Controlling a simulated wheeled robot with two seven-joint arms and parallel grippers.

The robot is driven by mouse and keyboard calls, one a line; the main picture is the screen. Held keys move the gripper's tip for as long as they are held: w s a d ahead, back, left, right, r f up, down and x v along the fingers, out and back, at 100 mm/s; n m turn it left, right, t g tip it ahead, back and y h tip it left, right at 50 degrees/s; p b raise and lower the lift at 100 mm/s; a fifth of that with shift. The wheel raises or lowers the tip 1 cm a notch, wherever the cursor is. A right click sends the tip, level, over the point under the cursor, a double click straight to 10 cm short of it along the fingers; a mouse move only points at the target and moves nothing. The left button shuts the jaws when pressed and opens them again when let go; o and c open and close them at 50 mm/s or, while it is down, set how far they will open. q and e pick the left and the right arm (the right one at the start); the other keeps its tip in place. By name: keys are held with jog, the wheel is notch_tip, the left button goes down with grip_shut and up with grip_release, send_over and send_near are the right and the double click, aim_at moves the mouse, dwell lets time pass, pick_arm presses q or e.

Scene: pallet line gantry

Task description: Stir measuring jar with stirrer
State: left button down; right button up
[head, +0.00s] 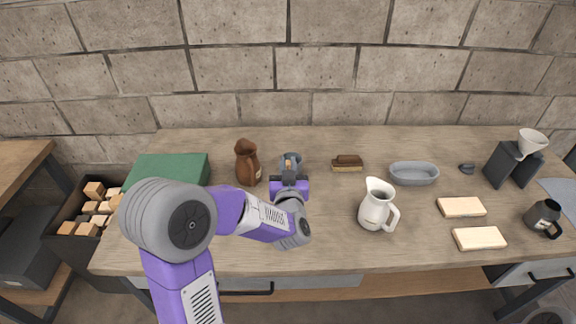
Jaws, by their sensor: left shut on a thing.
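My left gripper (289,174) reaches over the middle of the wooden table from the front and is shut. A small light-brown piece, which looks like part of the stirrer (288,163), shows at its fingertips. A blue-grey round vessel, likely the measuring jar (297,159), stands right at the fingertips, mostly hidden behind the gripper. I cannot tell how far the stirrer reaches into it. My right gripper is not in view.
A brush (347,164) and a grey-blue dish (414,174) lie further right. A green box (168,168) is at the left. The back edge meets a block wall.

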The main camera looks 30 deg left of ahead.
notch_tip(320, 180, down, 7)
jog(key=b, duration=0.7)
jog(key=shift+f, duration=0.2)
dwell(0.4)
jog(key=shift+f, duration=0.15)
dwell(0.5)
dwell(0.4)
